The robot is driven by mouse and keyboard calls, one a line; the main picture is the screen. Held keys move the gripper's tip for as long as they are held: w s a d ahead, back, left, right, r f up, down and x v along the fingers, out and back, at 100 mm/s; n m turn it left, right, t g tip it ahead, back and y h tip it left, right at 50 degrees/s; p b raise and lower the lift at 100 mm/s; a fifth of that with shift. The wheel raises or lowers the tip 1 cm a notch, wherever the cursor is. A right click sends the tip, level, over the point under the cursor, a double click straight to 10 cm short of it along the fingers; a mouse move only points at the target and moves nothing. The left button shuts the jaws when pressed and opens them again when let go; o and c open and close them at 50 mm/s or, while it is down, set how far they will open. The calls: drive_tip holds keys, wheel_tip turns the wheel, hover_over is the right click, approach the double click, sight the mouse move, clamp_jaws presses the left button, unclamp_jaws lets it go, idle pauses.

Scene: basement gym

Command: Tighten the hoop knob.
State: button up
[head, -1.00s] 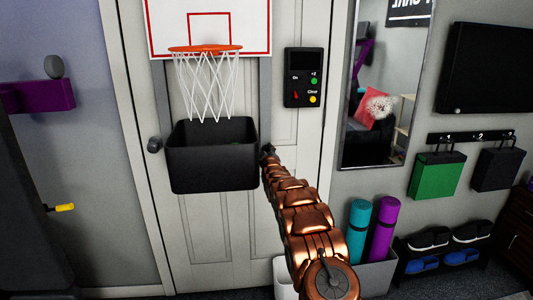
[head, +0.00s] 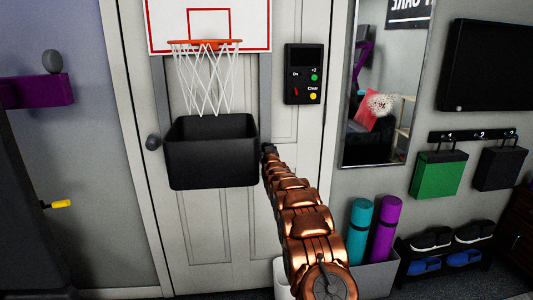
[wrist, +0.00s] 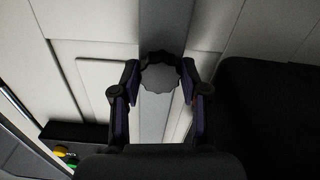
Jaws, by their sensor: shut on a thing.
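The hoop knob (wrist: 162,73) is a round grey disc with a scalloped dark edge. In the wrist view it sits in front of a grey vertical strip (wrist: 166,22) on the door. My gripper (wrist: 161,76) has a finger on each side of the knob and is shut on it. In the head view my gripper (head: 268,150) is at the far end of my copper arm, just right of the black bin below the hoop; the knob is hidden there. The basketball hoop (head: 205,43) has an orange rim, white net and white backboard.
The black bin (head: 211,180) is close beside my gripper and fills the right of the wrist view (wrist: 265,115). A black score panel (head: 303,92) hangs to the right on the door. Rolled mats (head: 383,230), a mirror and shoes are further right.

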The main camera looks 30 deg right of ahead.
drive_tip(key=m, duration=1)
drive_tip(key=shift+b, duration=0.3)
drive_tip(key=shift+m, duration=0.4)
drive_tip(key=o, duration=1.1)
drive_tip(key=shift+o, duration=0.2)
drive_tip(key=v, duration=1.2)
